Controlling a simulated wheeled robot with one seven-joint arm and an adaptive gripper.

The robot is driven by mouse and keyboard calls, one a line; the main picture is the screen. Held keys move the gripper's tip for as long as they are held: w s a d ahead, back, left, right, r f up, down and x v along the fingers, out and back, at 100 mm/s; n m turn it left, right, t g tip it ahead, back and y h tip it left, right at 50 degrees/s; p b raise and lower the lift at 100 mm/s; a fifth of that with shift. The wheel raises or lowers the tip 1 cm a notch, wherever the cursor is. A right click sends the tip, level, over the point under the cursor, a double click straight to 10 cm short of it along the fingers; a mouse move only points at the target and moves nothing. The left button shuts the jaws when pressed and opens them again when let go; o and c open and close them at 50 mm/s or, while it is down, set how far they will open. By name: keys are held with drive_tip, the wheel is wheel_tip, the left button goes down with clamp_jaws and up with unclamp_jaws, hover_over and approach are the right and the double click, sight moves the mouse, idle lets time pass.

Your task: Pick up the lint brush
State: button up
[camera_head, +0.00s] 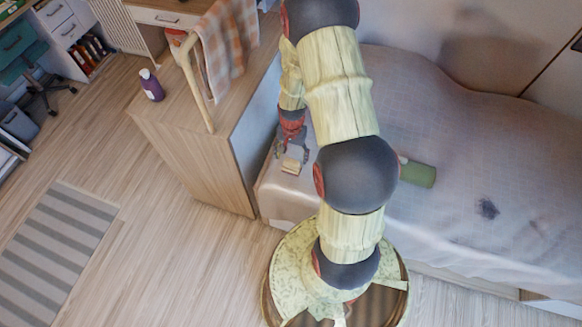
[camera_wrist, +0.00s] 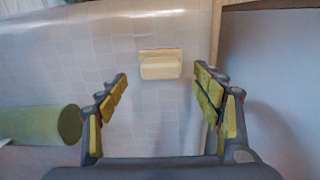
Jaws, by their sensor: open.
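The lint brush appears to be a small cream, block-shaped object (camera_head: 291,166) with a reddish-brown far edge, lying near the left end of the bed (camera_head: 450,235). In the wrist view the lint brush (camera_wrist: 160,68) is centred between and beyond the fingertips, with its long side running left to right. My gripper (camera_head: 290,153) is open and empty just above the bed, close to the brush. Its two spread fingers (camera_wrist: 161,82) show on either side, and I see no contact with the brush. Nothing covers the brush in the wrist view.
A green cylinder (camera_head: 418,174) lies on the bed right of my arm; it is at left in the wrist view (camera_wrist: 40,124). A wooden cabinet (camera_head: 190,155) adjoins the bed's left end, bearing a purple bottle (camera_head: 152,86), a cane and a checked cloth (camera_head: 225,42).

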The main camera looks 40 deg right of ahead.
sight(292, 161)
wheel_tip(292, 161, down, 6)
drive_tip(key=b, duration=0.2)
drive_tip(key=shift+r+b, duration=0.25)
drive_tip(key=shift+b, duration=0.1)
drive_tip(key=shift+r, duration=0.1)
drive_tip(key=c, duration=0.3)
drive_tip(key=c, duration=1)
